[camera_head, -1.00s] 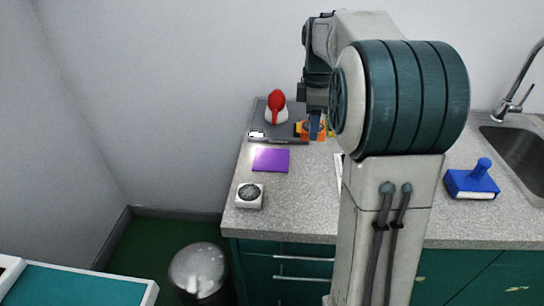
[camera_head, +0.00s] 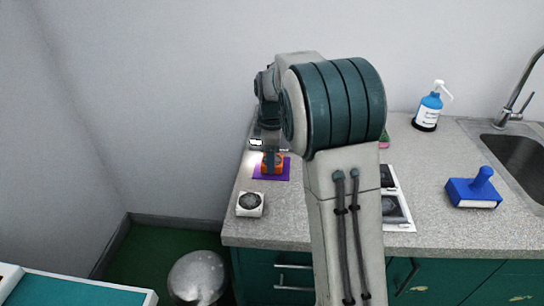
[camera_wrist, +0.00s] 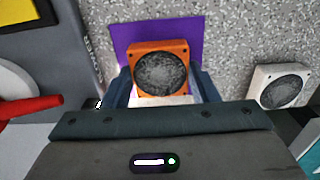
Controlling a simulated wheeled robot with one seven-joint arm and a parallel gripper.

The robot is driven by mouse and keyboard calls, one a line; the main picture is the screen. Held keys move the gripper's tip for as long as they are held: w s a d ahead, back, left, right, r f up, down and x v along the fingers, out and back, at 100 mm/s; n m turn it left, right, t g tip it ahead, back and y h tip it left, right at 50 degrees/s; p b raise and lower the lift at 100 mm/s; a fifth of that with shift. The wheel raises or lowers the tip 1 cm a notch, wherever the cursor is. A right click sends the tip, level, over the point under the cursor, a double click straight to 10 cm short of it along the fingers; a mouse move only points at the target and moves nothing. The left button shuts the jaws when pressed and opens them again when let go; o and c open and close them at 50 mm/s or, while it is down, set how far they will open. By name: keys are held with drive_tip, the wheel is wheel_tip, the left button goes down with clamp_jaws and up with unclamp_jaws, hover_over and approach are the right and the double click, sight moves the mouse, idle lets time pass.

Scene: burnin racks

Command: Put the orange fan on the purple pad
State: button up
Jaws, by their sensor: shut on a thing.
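The orange fan (camera_wrist: 160,70) has a square orange frame and a dark round middle. My gripper (camera_wrist: 162,92) is shut on it, one finger on each side in the wrist view. The purple pad (camera_wrist: 190,30) is a flat square on the grey speckled counter, and the fan is over it. The pad also shows in the head view (camera_head: 285,174), with the orange fan (camera_head: 272,160) and my gripper (camera_head: 271,162) above it. I cannot tell whether the fan touches the pad.
A white fan (camera_head: 250,204) stands in front of the pad, and also shows in the wrist view (camera_wrist: 280,86). A grey device (camera_wrist: 55,50) with a red part lies to the left there.

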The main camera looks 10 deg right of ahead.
drive_tip(key=o, duration=1)
drive_tip(key=shift+f, duration=0.1)
wheel_tip(320, 180, up, 12)
drive_tip(key=p, duration=0.1)
drive_tip(key=s+f+m, duration=0.2)
drive_tip(key=s+m, duration=0.2)
drive_tip(key=s, duration=0.5)
drive_tip(key=s+f+m+t, duration=0.1)
drive_tip(key=s+f+m, duration=0.2)
drive_tip(key=s, duration=0.6)
drive_tip(key=s+f+m+t, duration=0.1)
drive_tip(key=s+f+m, duration=0.2)
drive_tip(key=s+m, duration=0.4)
drive_tip(key=s, duration=0.2)
drive_tip(key=shift+s, duration=0.3)
drive_tip(key=shift+a, duration=0.1)
